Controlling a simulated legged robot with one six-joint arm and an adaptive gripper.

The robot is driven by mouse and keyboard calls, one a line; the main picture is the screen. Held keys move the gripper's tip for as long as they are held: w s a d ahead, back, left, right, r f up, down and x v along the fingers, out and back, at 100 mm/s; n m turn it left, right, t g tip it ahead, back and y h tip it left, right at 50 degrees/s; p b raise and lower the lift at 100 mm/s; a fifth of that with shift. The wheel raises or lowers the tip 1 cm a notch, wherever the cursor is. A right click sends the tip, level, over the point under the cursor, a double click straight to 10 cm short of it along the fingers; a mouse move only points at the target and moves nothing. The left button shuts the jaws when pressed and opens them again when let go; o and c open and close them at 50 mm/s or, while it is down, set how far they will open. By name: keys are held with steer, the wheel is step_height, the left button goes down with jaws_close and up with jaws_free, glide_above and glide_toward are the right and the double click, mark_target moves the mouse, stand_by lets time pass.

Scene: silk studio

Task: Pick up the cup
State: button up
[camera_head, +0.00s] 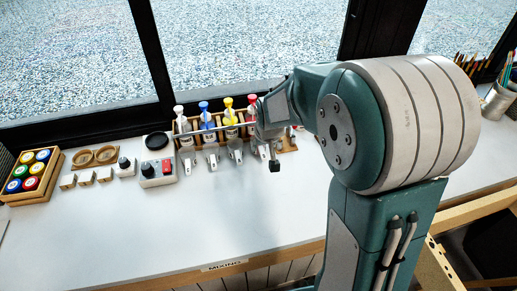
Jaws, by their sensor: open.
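No separate cup can be clearly made out on the white table (200,220). My gripper (272,158) is at the end of my arm, in front of the right end of the bottle rack. It is small, dark and partly hidden by my arm. Nothing can be seen held in it, and it is open. My large arm link hides much of the table to the right.
A wooden rack (186,124) holds several bottles with coloured tops. Several grey scoop-like pieces (212,160) stand before it. A box with a red button (158,174), small blocks (86,177) and a crate (55,188) of coloured lids are at left. The table front is clear.

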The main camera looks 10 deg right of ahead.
mark_target(262, 152)
steer(key=shift+x, duration=3.15)
steer(key=shift+d, duration=0.1)
jaws_close()
